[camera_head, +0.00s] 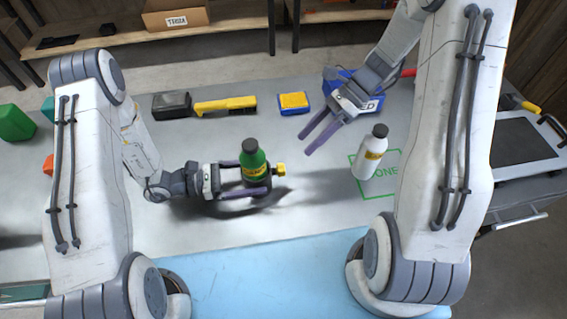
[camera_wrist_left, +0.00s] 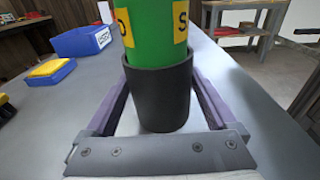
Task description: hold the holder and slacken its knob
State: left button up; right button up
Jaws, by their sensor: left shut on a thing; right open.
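A green bottle (camera_head: 252,158) with a dark cap and yellow label stands upright in a dark cup-like holder (camera_head: 255,184) on the grey table. The holder shows in the left wrist view (camera_wrist_left: 160,95) with the bottle (camera_wrist_left: 152,35) in it. A yellow knob (camera_head: 280,169) sticks out on the holder's right side in the head view. My left gripper (camera_head: 258,178) is shut on the holder, one purple finger on each side. My right gripper (camera_head: 312,135) is open and empty, above the table to the upper right of the knob, apart from it.
A white bottle (camera_head: 370,155) stands by a green marked square (camera_head: 396,161) to the right. A yellow-handled tool (camera_head: 224,105), a yellow-and-blue block (camera_head: 293,102) and a blue bin (camera_wrist_left: 82,41) lie behind. A light blue area (camera_head: 260,270) is free at the front.

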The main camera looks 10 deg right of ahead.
aim_at(284, 167)
jog(key=x, duration=0.9)
jog(key=shift+s+a+f, duration=0.15)
jog(key=shift+a, duration=0.1)
jog(key=shift+c, duration=0.4)
grip_shut()
jog(key=t, duration=0.1)
jog(key=n+t, duration=0.1)
jog(key=shift+s+t, duration=0.25)
jog(key=shift+t, duration=0.15)
jog(key=shift+s+n+t, duration=0.2)
jog(key=shift+n+t, duration=0.9)
jog(key=shift+t, duration=0.3)
